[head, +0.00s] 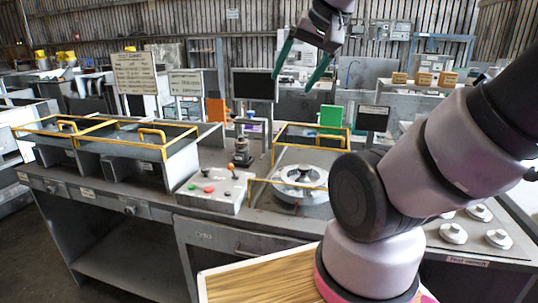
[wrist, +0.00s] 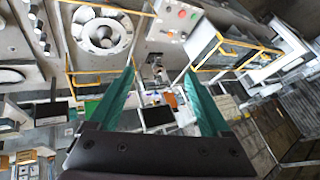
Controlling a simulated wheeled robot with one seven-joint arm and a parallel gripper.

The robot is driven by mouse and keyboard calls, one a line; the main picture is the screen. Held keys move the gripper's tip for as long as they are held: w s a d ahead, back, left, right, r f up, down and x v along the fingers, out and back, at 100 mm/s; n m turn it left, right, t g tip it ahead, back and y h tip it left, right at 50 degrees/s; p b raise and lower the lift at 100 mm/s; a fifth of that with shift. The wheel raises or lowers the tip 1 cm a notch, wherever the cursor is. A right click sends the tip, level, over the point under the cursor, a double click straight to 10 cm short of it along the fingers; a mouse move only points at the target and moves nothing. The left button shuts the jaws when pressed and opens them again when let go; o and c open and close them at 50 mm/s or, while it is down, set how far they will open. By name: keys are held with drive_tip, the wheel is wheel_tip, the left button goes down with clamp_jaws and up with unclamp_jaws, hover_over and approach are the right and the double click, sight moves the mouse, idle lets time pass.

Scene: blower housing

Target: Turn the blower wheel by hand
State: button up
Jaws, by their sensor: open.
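The blower wheel (head: 300,175) is a light, round wheel set in a round grey housing on the workbench, right of the control box in the head view. Part of it is crossed by a yellow rail, and my arm stands close to its right side. In the wrist view the wheel (wrist: 101,32) shows at the upper left, with vanes around a pale hub. My gripper (head: 300,78) is raised high above the back of the bench, with its green fingers open and empty. In the wrist view my gripper (wrist: 160,85) is also open, well apart from the wheel.
A control box (head: 213,188) with coloured buttons stands left of the wheel. Yellow-railed trays (head: 105,140) fill the bench's left side. A dark screen (head: 254,85) and a green panel (head: 331,118) stand behind. Several round knobs (head: 453,232) lie at the right.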

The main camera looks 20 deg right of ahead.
drive_tip(key=w+d+f+m+g, duration=0.1)
drive_tip(key=w+d+f, duration=0.15)
drive_tip(key=w, duration=0.25)
drive_tip(key=w+d+f+m+g, duration=0.1)
drive_tip(key=w+d+f+g, duration=0.1)
drive_tip(key=w+f, duration=0.3)
drive_tip(key=m+g+h, duration=0.2)
drive_tip(key=g, duration=0.2)
hover_over(304, 167)
wheel_tip(304, 167, down, 14)
wheel_tip(304, 167, down, 10)
drive_tip(key=shift+w+f, duration=0.15)
clamp_jaws()
